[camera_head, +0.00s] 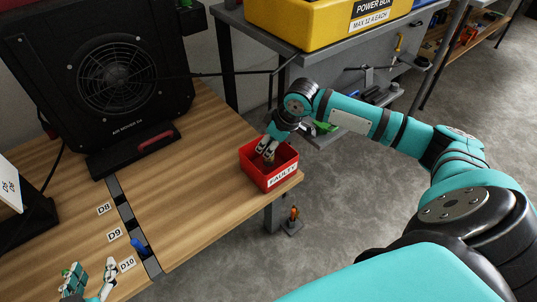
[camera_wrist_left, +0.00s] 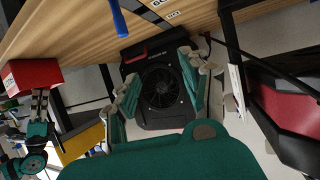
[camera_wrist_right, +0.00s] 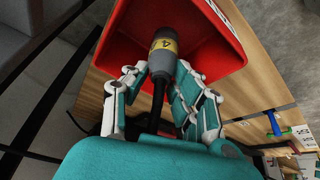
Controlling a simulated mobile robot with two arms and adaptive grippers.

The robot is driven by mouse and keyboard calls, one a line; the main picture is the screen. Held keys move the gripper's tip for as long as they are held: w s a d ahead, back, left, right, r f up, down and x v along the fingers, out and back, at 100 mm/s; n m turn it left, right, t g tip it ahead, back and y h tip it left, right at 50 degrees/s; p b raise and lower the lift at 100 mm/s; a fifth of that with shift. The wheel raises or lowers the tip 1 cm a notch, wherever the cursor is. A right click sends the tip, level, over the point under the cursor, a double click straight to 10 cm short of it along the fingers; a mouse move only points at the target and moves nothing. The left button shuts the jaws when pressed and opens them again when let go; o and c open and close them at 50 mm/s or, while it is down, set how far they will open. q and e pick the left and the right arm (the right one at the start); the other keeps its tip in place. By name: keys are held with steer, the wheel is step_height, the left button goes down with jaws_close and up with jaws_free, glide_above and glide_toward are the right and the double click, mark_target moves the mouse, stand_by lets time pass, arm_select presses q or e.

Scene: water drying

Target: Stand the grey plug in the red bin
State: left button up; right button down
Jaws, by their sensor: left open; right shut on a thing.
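The red bin (camera_head: 281,178), labelled "FAULTY", stands at the right end of the wooden table. My right gripper (camera_head: 266,150) points down into its opening. In the right wrist view the same gripper (camera_wrist_right: 160,80) is shut on the grey plug (camera_wrist_right: 163,60), which has a yellow label and a black cable. The plug's head is inside the mouth of the red bin (camera_wrist_right: 205,50); whether it touches the bottom I cannot tell. In the head view the fingers hide the plug. My left gripper (camera_head: 90,282) is open and empty over the table's near left part.
A black fan unit (camera_head: 118,78) stands at the back left. A blue object (camera_head: 138,246) sits in the dark strip beside labels D8 to D10. A yellow power box (camera_head: 310,22) is on the grey bench behind. The table's middle is clear.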

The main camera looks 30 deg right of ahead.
step_height(320, 180, down, 4)
steer(key=shift+r+b, duration=0.25)
steer(key=shift+b, duration=0.35)
arm_select(q)
steer(key=r+t, duration=0.1)
steer(key=w+d+r+t, duration=0.1)
steer(key=r, duration=0.1)
steer(key=w+r+t+h, duration=0.1)
steer(key=r, duration=0.1)
steer(key=shift+w+d+r, duration=0.1)
steer(key=shift+d+r, duration=0.1)
arm_select(e)
steer(key=c, duration=1.1)
jaws_free()
steer(key=shift+f, duration=0.1)
arm_select(q)
steer(key=shift+f, duration=0.2)
arm_select(e)
steer(key=shift+o, duration=0.2)
